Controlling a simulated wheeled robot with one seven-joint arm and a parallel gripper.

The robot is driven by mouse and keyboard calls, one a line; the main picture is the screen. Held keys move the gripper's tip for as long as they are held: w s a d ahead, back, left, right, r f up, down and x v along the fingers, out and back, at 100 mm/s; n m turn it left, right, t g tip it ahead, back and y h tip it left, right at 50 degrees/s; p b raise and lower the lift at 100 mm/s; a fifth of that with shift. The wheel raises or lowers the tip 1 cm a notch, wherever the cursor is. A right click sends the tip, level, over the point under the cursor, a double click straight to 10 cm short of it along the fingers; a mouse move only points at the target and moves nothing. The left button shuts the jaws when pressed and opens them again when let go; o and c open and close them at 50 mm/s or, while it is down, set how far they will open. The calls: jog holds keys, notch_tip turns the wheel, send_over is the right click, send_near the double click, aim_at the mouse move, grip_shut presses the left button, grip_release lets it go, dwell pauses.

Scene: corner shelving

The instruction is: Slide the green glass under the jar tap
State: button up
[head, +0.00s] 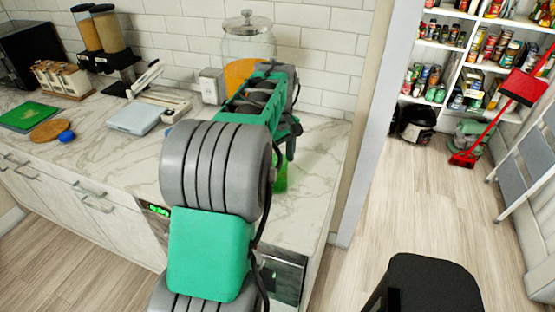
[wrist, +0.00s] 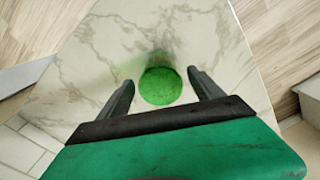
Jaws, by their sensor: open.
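The green glass (wrist: 160,86) stands on the marble counter, seen from above in the wrist view. It lies between the two open fingers of my gripper (wrist: 162,92), with a gap to each finger. In the head view a part of the green glass (head: 281,174) shows just right of my arm, below my gripper (head: 291,140). The glass jar (head: 248,38) with a lid stands at the back of the counter against the tiled wall, holding something orange low down. Its tap is hidden behind my arm.
A white scale-like appliance (head: 134,118) and a slicer (head: 165,100) stand left of my arm. A wall outlet box (head: 211,86) is beside the jar. The counter (head: 318,170) is clear on the right up to its edge. A black stool (head: 430,285) stands in front.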

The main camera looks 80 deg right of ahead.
aim_at(277, 178)
notch_tip(277, 178, down, 7)
jog(key=shift+f+p, duration=0.15)
jog(key=shift+p, duration=0.25)
jog(key=shift+c, duration=0.4)
jog(key=c, duration=1.5)
jog(key=shift+w, duration=0.1)
